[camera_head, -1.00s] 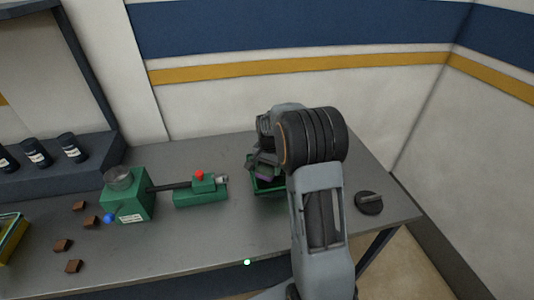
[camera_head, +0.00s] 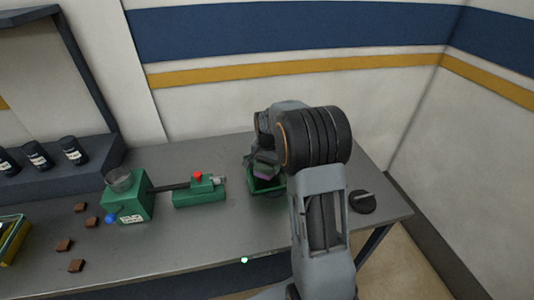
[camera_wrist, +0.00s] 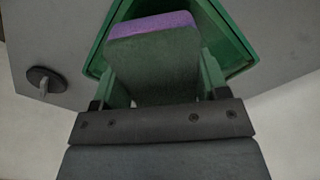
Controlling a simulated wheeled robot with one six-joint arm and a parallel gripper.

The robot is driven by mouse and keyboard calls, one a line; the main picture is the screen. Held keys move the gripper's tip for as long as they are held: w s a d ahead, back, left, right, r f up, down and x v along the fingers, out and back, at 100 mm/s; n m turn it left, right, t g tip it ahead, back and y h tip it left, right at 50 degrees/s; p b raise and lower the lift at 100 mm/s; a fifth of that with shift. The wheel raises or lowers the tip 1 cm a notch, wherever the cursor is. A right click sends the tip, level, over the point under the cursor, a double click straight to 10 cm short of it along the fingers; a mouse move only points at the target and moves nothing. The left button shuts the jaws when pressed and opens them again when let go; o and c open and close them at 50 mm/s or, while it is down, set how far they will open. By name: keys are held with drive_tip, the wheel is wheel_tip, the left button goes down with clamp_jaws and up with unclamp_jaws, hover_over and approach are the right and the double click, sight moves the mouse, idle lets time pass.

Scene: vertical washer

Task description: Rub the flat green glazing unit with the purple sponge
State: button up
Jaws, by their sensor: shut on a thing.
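My gripper (camera_wrist: 160,80) is shut on the sponge (camera_wrist: 152,62), which has a purple face and a dark green-grey body. In the head view the sponge's purple part (camera_head: 264,174) shows at the mouth of an open green box (camera_head: 266,188), mostly hidden by my arm. The box rim (camera_wrist: 236,42) surrounds the sponge's far end in the wrist view; I cannot tell whether they touch. A low, flat green unit (camera_head: 190,198) with a red button lies left of the box and looks like the glazing unit. My gripper is to its right, apart from it.
A taller green unit (camera_head: 128,204) with a round bowl and blue knob stands further left, joined to the flat unit by a dark bar. Several brown blocks (camera_head: 64,245) lie at left. A black round piece (camera_head: 362,202) lies right of my arm. The front middle is clear.

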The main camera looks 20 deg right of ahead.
drive_tip(key=shift+r+p, duration=1)
drive_tip(key=shift+r, duration=1.1)
